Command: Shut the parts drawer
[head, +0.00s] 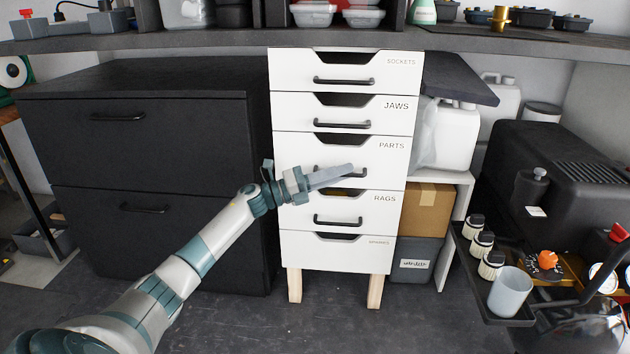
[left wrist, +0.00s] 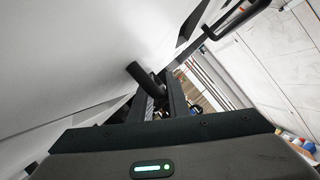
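The parts drawer (head: 300,152) is the middle front of the white drawer unit, labelled PARTS. Its front looks nearly in line with the others; I cannot tell whether a small gap remains behind it. Its dark bar handle (head: 358,174) is partly hidden behind my left gripper (head: 332,176), which lies across the drawer front at handle height. In the left wrist view, the fingers of my left gripper (left wrist: 161,98) show close to a white front, with a dark bar (left wrist: 143,77) beside or between them. Whether they grip it is unclear. My right gripper is out of view.
Above and below are the jaws drawer (head: 290,112) and the rags drawer (head: 296,212). A black cabinet (head: 150,150) stands to the left. At the right, a dark tray (head: 470,275) holds small bottles and a grey cup (head: 510,293). The benchtop (head: 220,42) overhangs the unit.

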